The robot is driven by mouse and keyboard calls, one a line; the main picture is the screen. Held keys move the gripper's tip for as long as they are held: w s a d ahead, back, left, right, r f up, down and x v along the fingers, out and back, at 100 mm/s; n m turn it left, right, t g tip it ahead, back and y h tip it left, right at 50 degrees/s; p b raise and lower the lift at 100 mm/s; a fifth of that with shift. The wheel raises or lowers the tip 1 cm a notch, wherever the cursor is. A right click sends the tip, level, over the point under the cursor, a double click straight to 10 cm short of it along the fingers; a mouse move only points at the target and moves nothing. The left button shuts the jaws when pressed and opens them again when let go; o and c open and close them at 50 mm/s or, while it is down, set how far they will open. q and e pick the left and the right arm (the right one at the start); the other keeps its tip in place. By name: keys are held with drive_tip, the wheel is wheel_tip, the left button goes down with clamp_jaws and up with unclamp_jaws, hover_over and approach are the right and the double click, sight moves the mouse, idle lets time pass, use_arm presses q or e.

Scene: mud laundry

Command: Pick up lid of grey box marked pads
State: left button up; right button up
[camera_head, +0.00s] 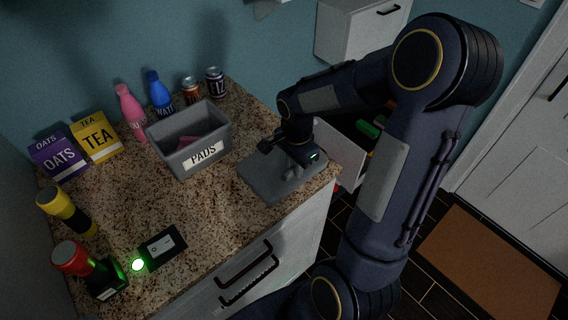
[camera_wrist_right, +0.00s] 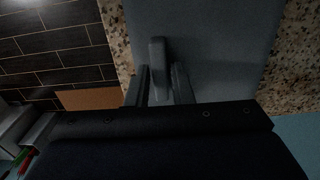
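The grey box marked PADS (camera_head: 188,150) stands open on the granite counter, with something pinkish inside. Its flat grey lid (camera_head: 262,186) lies on the counter to the right of the box, near the counter's edge. In the right wrist view the lid (camera_wrist_right: 215,50) fills the upper middle, with its raised handle (camera_wrist_right: 157,58) standing out. My right gripper (camera_head: 290,168) is over the lid. In the right wrist view my right gripper (camera_wrist_right: 160,85) has its fingers apart, one on each side of the handle; contact cannot be told. My left gripper is not in view.
A pink bottle (camera_head: 130,110), a blue bottle (camera_head: 158,92) and two cans (camera_head: 214,82) stand behind the box. OATS (camera_head: 58,158) and TEA (camera_head: 95,138) packs stand left. Flashlights (camera_head: 66,212) are at the front left. The counter's middle (camera_head: 150,205) is clear.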

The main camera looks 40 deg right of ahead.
clamp_jaws()
drive_tip(key=shift+r, duration=0.1)
